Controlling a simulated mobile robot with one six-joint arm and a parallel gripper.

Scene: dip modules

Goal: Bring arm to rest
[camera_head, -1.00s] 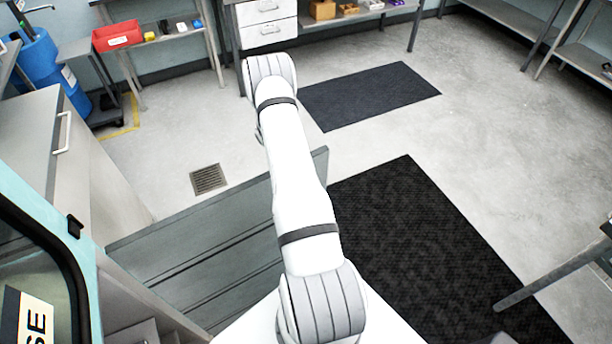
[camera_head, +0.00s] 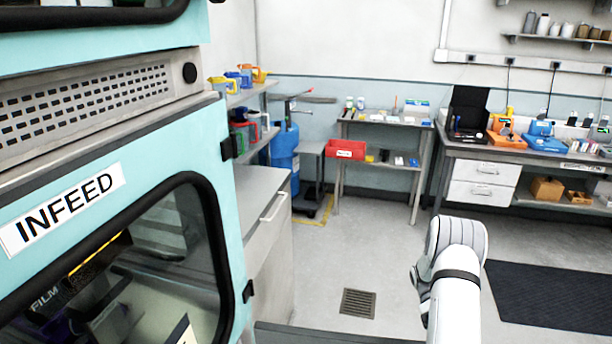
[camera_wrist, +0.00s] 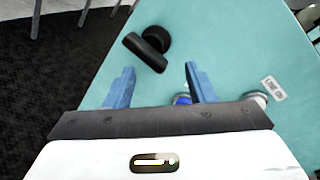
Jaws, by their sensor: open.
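My gripper (camera_wrist: 158,88) shows in the wrist view with its two blue fingers apart and nothing between them. Beyond the fingers is a teal panel (camera_wrist: 225,45) with a black knob-like part (camera_wrist: 148,46) and a small white label. A blue round part shows partly behind the right finger. In the head view my white arm rises from the lower right edge; my gripper is not visible there.
A teal machine labelled INFEED (camera_head: 65,212) fills the left side. A grey cabinet (camera_head: 262,235) stands beside it. Workbenches (camera_head: 480,165) line the back wall. A dark mat (camera_head: 550,297) and a floor drain (camera_head: 358,303) lie on open concrete floor.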

